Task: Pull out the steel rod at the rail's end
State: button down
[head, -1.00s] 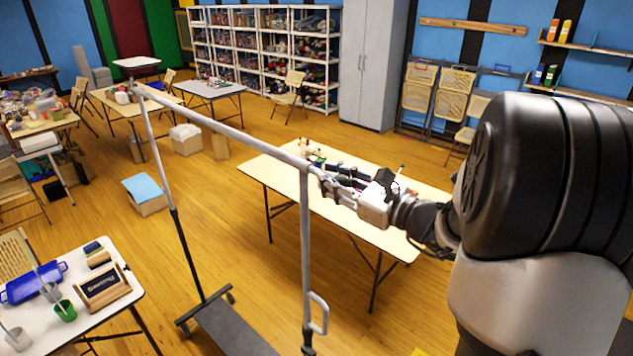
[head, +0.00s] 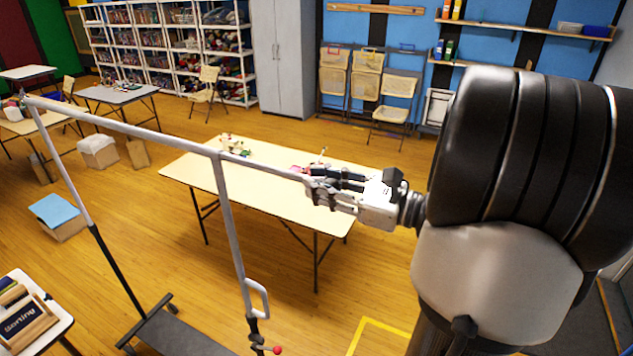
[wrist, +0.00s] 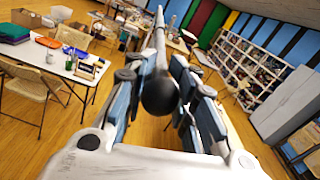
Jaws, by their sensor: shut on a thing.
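The steel rod (head: 265,167) sticks out of the right end of the garment rack's top rail (head: 125,126), past the right upright (head: 233,220). My gripper (head: 318,186) is shut on the rod's outer end, well to the right of the upright. In the wrist view, the rod (wrist: 160,40) runs away from me between the fingers (wrist: 158,78). A dark round knob (wrist: 160,95) at its near end sits between the finger bases. How much of the rod is still inside the rail is hidden.
A pale folding table (head: 190,170) with small items stands behind the rod. The rack's base (head: 180,335) has casters. A blue-lidded box (head: 57,215) and a white table (head: 60,320) are at the left. Open wooden floor lies around.

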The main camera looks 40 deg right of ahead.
jog(key=c, duration=1.3)
grip_release()
jog(key=shift+a, duration=0.1)
jog(key=shift+o, duration=0.3)
jog(key=shift+d, duration=0.25)
jog(key=shift+a, duration=0.1)
jog(key=v, duration=1.2)
